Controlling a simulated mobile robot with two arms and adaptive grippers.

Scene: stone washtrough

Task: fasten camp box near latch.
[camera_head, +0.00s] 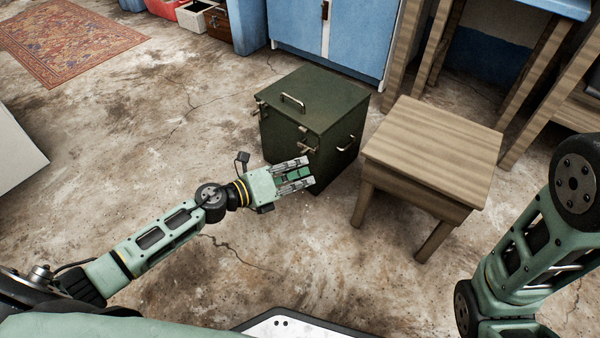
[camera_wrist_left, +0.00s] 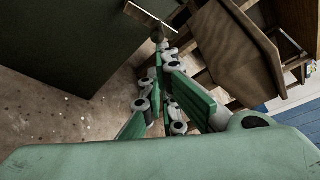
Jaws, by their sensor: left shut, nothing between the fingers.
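The dark green camp box (camera_head: 320,98) stands on the floor with its lid down. Its near latch (camera_head: 308,149) is a small metal piece that sticks out by the near upper corner; I cannot tell whether it is fastened. A second latch (camera_head: 259,107) sits at the far left corner. My left gripper (camera_head: 309,173) is shut and empty, just below the near latch, in front of the box. In the left wrist view, the box (camera_wrist_left: 60,40) fills the upper left, and the closed fingers (camera_wrist_left: 164,48) point along its side. My right gripper is out of view.
A wooden stool (camera_head: 433,150) stands close to the right of the box. Blue cabinets (camera_head: 350,35) and wooden table legs (camera_head: 440,40) are behind. A rug (camera_head: 68,35) lies at the far left. The floor left of the box is clear.

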